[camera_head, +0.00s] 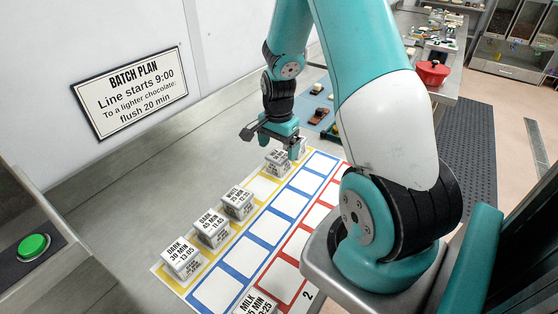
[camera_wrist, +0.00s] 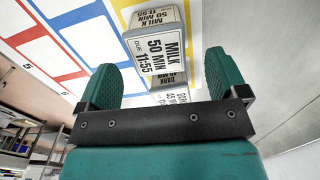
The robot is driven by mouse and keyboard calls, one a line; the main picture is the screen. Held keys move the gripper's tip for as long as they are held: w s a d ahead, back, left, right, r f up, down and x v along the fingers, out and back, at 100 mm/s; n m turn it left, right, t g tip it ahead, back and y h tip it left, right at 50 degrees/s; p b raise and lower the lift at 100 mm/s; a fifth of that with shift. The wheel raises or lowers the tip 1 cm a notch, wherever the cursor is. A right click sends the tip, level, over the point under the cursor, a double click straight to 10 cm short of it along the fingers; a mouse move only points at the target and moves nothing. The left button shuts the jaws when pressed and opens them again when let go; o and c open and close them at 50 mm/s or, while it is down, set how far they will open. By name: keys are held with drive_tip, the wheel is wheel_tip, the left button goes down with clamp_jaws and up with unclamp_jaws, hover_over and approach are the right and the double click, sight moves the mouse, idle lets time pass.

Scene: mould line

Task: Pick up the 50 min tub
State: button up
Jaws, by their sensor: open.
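The 50 min tub (camera_wrist: 160,50) is a white block labelled MILK, 50 MIN, DUE 11:55. In the wrist view it shows between the two green fingers of my gripper (camera_wrist: 159,65), which are open with a gap at each side. In the head view my gripper (camera_head: 270,133) is over the far end of the yellow column. A white tub (camera_head: 277,160) sits just below it there, its label too small to read surely and its top partly covered.
A MILK tub (camera_head: 256,304) is cut off at the bottom edge. Blue and red squares on the mat (camera_head: 248,257) are mostly empty. A wall (camera_head: 215,60) runs close at left.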

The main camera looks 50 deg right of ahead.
drive_tip(key=shift+s+a+f+p, duration=0.1)
drive_tip(key=shift+f+p, duration=0.35)
drive_tip(key=shift+f, duration=0.85)
drive_tip(key=shift+s+f+p, duration=0.1)
drive_tip(key=shift+f+p, duration=0.3)
drive_tip(key=shift+f, duration=0.9)
drive_tip(key=c, duration=1.1)
drive_tip(key=shift+o, duration=0.2)
drive_tip(key=shift+w+r, duration=0.1)
wheel_tip(320, 180, up, 19)
drive_tip(key=b, duration=0.2)
wheel_tip(320, 180, up, 8)
drive_tip(key=p, duration=0.6)
hover_over(279, 155)
drive_tip(key=shift+a, duration=0.1)
